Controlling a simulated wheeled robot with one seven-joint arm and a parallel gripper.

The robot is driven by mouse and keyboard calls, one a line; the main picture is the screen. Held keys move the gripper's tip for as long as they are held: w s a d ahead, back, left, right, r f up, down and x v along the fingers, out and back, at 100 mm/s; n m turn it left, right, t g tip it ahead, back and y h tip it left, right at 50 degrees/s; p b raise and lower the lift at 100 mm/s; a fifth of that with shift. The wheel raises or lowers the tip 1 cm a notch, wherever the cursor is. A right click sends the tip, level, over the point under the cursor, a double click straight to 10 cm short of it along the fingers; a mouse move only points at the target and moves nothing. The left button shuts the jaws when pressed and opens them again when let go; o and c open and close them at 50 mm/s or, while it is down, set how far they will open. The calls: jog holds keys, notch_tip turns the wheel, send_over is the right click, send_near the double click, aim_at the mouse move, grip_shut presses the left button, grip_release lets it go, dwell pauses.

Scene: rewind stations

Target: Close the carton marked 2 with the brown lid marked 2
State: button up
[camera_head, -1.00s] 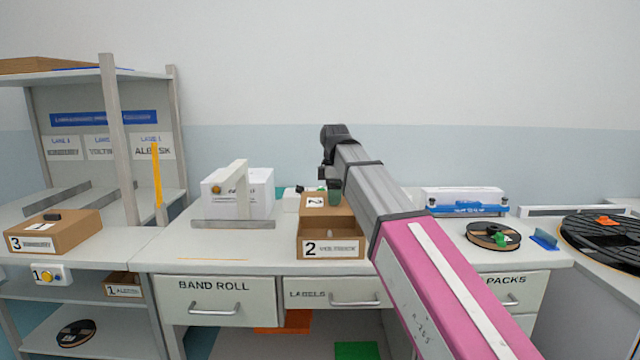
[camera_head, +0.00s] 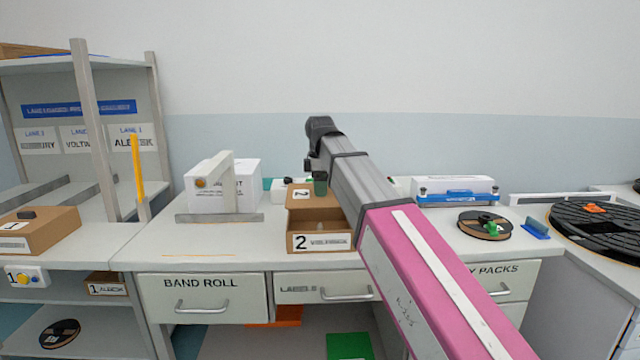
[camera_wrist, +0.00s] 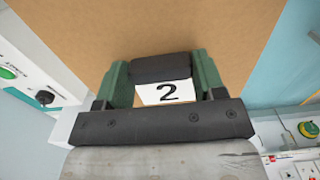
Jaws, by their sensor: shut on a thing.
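The carton marked 2 (camera_head: 319,243) stands on the middle bench with its top open at the front and its label facing me. The brown lid marked 2 (camera_head: 298,203) shows at the carton's back edge; I cannot tell whether they touch. In the wrist view the lid (camera_wrist: 225,30) fills the upper middle, with a black handle and a white label. My gripper (camera_wrist: 161,75) has green fingers on either side of this handle and is shut on it. In the head view my gripper (camera_head: 319,183) is partly hidden behind my arm.
A white box (camera_head: 243,185) behind a grey stand is left of the carton. A small reel (camera_head: 478,226) and a blue-based white box (camera_head: 453,190) are to the right. The bench front left of the carton is clear.

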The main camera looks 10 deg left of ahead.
aim_at(320, 199)
jog(key=shift+f, duration=2.25)
jog(key=shift+f, duration=1.1)
jog(key=o, duration=1)
jog(key=shift+r, duration=0.1)
notch_tip(320, 199, up, 11)
jog(key=shift+f, duration=0.2)
